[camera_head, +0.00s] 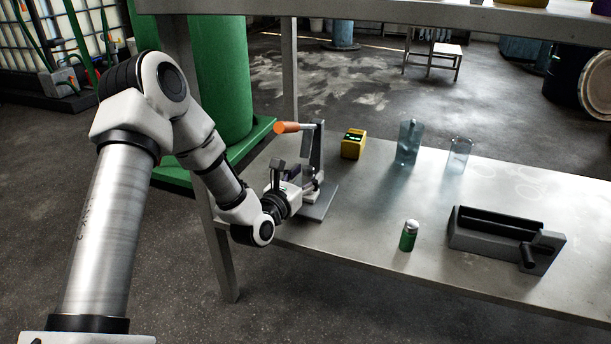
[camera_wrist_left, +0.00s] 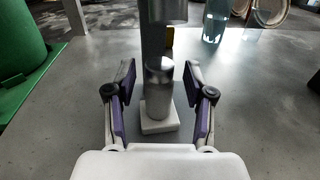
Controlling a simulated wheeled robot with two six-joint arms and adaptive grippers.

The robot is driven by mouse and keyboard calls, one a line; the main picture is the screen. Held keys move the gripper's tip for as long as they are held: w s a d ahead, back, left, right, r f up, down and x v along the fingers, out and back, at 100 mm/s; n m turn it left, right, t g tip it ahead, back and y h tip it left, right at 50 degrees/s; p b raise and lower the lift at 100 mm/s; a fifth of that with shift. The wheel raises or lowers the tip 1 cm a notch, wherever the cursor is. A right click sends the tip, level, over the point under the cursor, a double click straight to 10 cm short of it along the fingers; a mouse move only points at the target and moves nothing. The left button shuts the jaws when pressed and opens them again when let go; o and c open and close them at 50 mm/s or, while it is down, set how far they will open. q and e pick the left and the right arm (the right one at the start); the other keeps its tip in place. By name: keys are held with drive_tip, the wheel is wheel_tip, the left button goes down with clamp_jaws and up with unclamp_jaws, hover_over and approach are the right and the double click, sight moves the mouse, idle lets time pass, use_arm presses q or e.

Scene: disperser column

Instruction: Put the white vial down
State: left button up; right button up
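My left gripper (camera_head: 298,186) is at the stand with the orange handle (camera_head: 287,127), near the table's left end. In the left wrist view its two purple-padded fingers are spread (camera_wrist_left: 160,68), with a gap on each side of a short grey cylinder (camera_wrist_left: 159,88). That cylinder is upright on a white square base (camera_wrist_left: 159,118), below a metal column (camera_wrist_left: 153,40). I cannot tell whether this cylinder is the white vial. In the head view the gripper and stand hide this spot. A green vial with a white cap (camera_head: 409,236) stands upright farther right. My right gripper is not in view.
On the metal table (camera_head: 370,215) are a yellow box (camera_head: 353,144), two clear glass vessels (camera_head: 408,142) (camera_head: 459,155) and a dark grey trough-shaped device (camera_head: 505,237). A shelf (camera_head: 400,13) runs above the back. The table between stand and green vial is clear.

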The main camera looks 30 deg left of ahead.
use_arm(q)
drive_tip(key=shift+r, duration=0.1)
drive_tip(key=shift+s+r+p, duration=0.15)
drive_tip(key=shift+s+p, duration=0.05)
drive_tip(key=shift+p, duration=0.15)
drive_tip(key=s+p, duration=0.1)
drive_tip(key=s, duration=0.2)
drive_tip(key=s+p, duration=0.1)
drive_tip(key=s, duration=0.3)
drive_tip(key=s+p, duration=0.2)
drive_tip(key=s, duration=0.2)
drive_tip(key=shift+d, duration=0.4)
drive_tip(key=shift+s+d, duration=0.1)
drive_tip(key=shift+s, duration=0.25)
